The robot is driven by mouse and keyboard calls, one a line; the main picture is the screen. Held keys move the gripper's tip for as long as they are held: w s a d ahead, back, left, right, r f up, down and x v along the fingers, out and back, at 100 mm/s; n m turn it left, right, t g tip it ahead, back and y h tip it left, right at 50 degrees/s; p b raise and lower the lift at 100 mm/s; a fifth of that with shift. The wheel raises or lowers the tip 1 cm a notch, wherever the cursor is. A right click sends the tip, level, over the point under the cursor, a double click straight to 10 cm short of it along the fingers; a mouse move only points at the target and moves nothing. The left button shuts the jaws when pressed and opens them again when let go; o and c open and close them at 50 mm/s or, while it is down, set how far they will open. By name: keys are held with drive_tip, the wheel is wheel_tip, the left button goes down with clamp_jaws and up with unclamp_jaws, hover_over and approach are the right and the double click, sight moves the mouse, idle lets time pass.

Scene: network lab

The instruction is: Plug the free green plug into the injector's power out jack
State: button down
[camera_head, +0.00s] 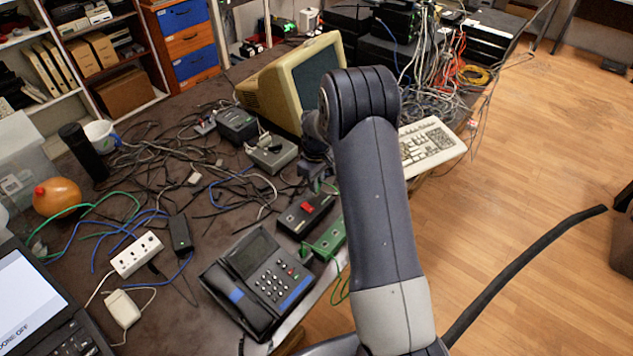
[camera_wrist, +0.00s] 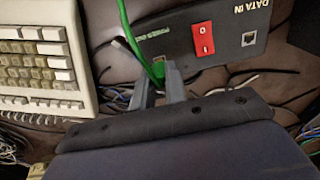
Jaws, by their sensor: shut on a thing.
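The injector (camera_wrist: 229,50) is a black box with a red rocker switch. Its front carries a POWER OUT label on the left and a DATA IN jack (camera_wrist: 249,39) on the right. It also shows in the head view (camera_head: 305,215) left of my arm. My gripper (camera_wrist: 159,84) is shut on the green plug (camera_wrist: 158,70), whose green cable rises to the upper left. The plug is at the injector's front, just below the POWER OUT label. The jack is partly hidden, and I cannot tell whether the plug touches it. In the head view my arm hides the plug.
A keyboard (camera_wrist: 40,60) lies left of my gripper in the wrist view. Loose cables cover the table around the injector. In the head view a green box (camera_head: 328,239) and a desk phone (camera_head: 262,280) stand close to it, with a CRT monitor (camera_head: 275,90) behind.

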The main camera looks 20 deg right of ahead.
drive_tip(key=shift+f+b, duration=0.7)
drive_tip(key=shift+f, duration=0.1)
idle(0.9)
drive_tip(key=c, duration=1.3)
unclamp_jaws()
drive_tip(key=shift+c, duration=0.2)
wheel_tip(320, 180, up, 11)
drive_tip(key=shift+f+b, duration=0.1)
drive_tip(key=shift+b, duration=0.45)
wheel_tip(320, 180, down, 11)
drive_tip(key=shift+r+p, duration=0.1)
drive_tip(key=shift+p, duration=0.5)
drive_tip(key=shift+r, duration=0.3)
